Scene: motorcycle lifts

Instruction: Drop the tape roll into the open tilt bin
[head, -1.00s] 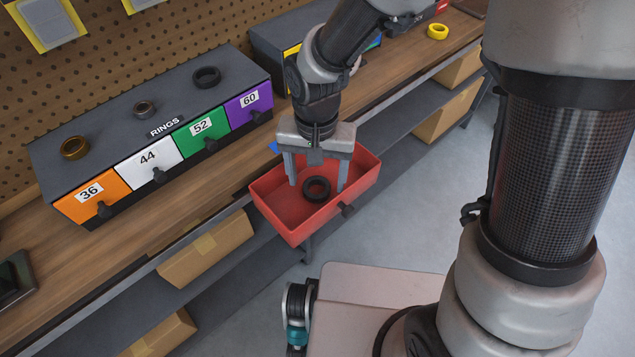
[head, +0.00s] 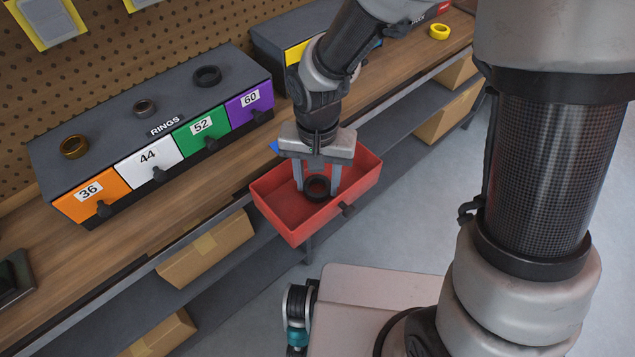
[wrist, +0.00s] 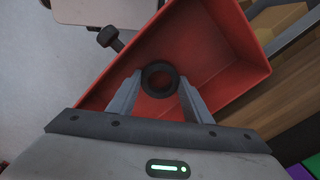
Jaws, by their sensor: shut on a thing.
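A black ring (head: 317,198) is inside the open red bin (head: 283,220), low over its floor. My gripper (head: 317,187) reaches down into the bin with its fingers on either side of the ring, shut on it. In the wrist view the ring (wrist: 160,65) sits between the two fingertips (wrist: 160,84), and the red bin (wrist: 225,40) surrounds it. Whether the ring rests on the bin floor is hard to tell. A yellow ring (head: 439,32), which looks like a tape roll, lies on the bench at the back right, away from my gripper.
A grey ring cabinet (head: 100,125) with orange, white, green and purple fronts stands on the bench at the left, with several rings on top. A second cabinet (head: 275,40) stands behind my arm. Cardboard boxes (head: 207,248) sit below the bench. Floor at the right is open.

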